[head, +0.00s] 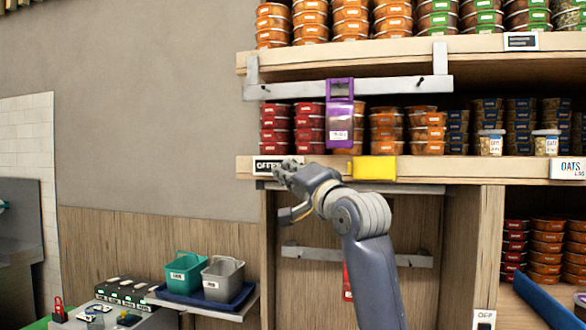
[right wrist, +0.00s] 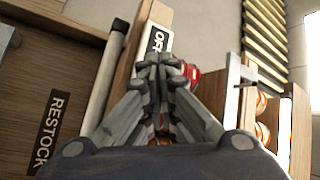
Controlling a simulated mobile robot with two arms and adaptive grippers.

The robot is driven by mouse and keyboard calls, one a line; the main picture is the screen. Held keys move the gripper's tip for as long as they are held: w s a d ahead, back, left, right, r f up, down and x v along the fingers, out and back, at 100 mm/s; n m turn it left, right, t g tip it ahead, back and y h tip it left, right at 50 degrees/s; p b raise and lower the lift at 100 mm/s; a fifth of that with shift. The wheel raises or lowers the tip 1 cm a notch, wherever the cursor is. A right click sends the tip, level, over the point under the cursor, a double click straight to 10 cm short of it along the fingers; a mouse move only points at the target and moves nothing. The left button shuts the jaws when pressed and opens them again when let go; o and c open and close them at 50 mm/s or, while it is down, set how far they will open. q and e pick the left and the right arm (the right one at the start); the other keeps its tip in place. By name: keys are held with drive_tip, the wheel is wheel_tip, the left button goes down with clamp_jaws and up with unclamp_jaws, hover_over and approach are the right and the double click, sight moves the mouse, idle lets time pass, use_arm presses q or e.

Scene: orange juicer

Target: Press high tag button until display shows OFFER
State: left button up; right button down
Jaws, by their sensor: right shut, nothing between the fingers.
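A black-and-white display tag (head: 267,165) sits on the front edge of the middle shelf in the head view. Its readable letters look like "OFFE"; its right end is behind my gripper. In the right wrist view the tag (right wrist: 157,39) shows "OFF" and is partly covered by the fingertips. My right gripper (head: 286,170) is shut and empty, its fingertips at the tag's right end. It also fills the middle of the right wrist view (right wrist: 153,65). I cannot tell whether it touches the tag, and no button shows. My left gripper is not in view.
A purple holder (head: 340,115) hangs from a metal rail above the gripper. A yellow block (head: 374,168) sits on the shelf edge to the right. Stacked food tubs (head: 386,127) fill the shelves. A teal bin (head: 185,274) and grey bin (head: 222,280) stand lower left.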

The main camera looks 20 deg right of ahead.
drive_tip(key=s+a, duration=0.1)
drive_tip(key=s, duration=0.1)
drive_tip(key=s+a+b, duration=0.1)
drive_tip(key=s, duration=0.1)
drive_tip(key=shift+a, duration=0.4)
idle(0.6)
drive_tip(key=s+a, duration=0.3)
drive_tip(key=s, duration=0.2)
drive_tip(key=shift+a+b, duration=0.2)
drive_tip(key=shift+b, duration=0.1)
